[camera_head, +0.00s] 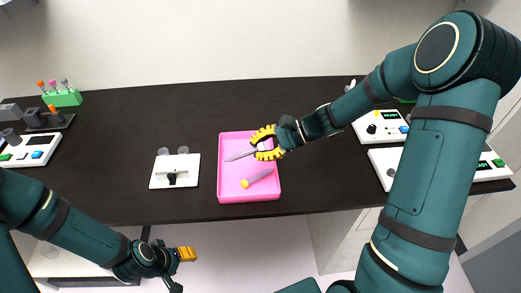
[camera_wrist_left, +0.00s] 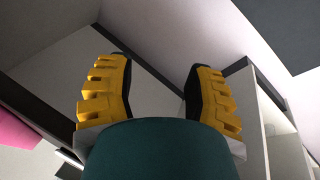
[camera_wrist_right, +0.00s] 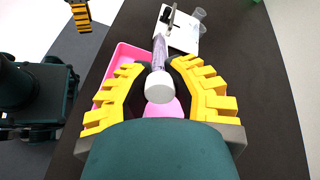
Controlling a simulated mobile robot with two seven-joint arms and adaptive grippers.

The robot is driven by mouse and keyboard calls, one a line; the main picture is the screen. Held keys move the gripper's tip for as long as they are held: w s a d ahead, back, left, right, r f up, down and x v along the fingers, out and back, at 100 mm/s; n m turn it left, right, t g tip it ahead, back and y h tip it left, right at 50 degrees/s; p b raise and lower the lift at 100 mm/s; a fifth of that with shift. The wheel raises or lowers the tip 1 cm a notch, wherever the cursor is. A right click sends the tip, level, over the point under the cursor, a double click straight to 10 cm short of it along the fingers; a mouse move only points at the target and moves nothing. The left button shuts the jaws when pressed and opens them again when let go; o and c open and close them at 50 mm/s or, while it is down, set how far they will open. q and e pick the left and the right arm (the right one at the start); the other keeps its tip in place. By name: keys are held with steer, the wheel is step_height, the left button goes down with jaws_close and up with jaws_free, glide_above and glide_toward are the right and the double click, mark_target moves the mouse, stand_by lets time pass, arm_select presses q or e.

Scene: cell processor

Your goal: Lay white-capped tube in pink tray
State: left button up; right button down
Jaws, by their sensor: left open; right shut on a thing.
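The white-capped tube (camera_wrist_right: 160,88) is clasped in my right gripper (camera_wrist_right: 158,72), cap toward the right wrist camera and its translucent body pointing away. In the head view the right gripper (camera_head: 264,144) is over the upper right part of the pink tray (camera_head: 228,197), and the tube (camera_head: 240,156) sticks out to its left, over the tray. I cannot tell whether the tube touches the tray floor. A yellow-capped tube (camera_head: 259,178) lies in the lower part of the tray. My left gripper (camera_head: 184,268) is open and empty, off the table's front edge; its fingers show in its wrist view (camera_wrist_left: 158,90).
A white device (camera_head: 160,183) with two clear cups stands left of the tray. A green rack (camera_head: 66,98) with several capped tubes is at the far left. White machines with knobs (camera_head: 379,132) stand at the right.

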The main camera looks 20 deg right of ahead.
steer(key=shift+d+f+t, duration=0.2)
steer(key=shift+d+t, duration=0.1)
steer(key=shift+d, duration=0.15)
steer(key=shift+f, duration=0.15)
steer(key=shift+f+b, duration=0.5)
steer(key=shift+b, duration=0.1)
steer(key=b, duration=0.5)
glide_above(262, 181)
step_height(262, 181, down, 7)
steer(key=shift+f, duration=0.1)
steer(key=shift+f+b, duration=0.55)
steer(key=shift+b, duration=0.1)
arm_select(q)
step_height(262, 181, down, 8)
steer(key=s, duration=0.2)
steer(key=shift+d+r+g, duration=0.2)
steer(key=shift+d+g, duration=0.2)
steer(key=shift+d, duration=0.05)
steer(key=shift+s, duration=0.15)
arm_select(e)
steer(key=c, duration=0.8)
jaws_free()
steer(key=shift+c, duration=0.2)
steer(key=shift+r, duration=0.1)
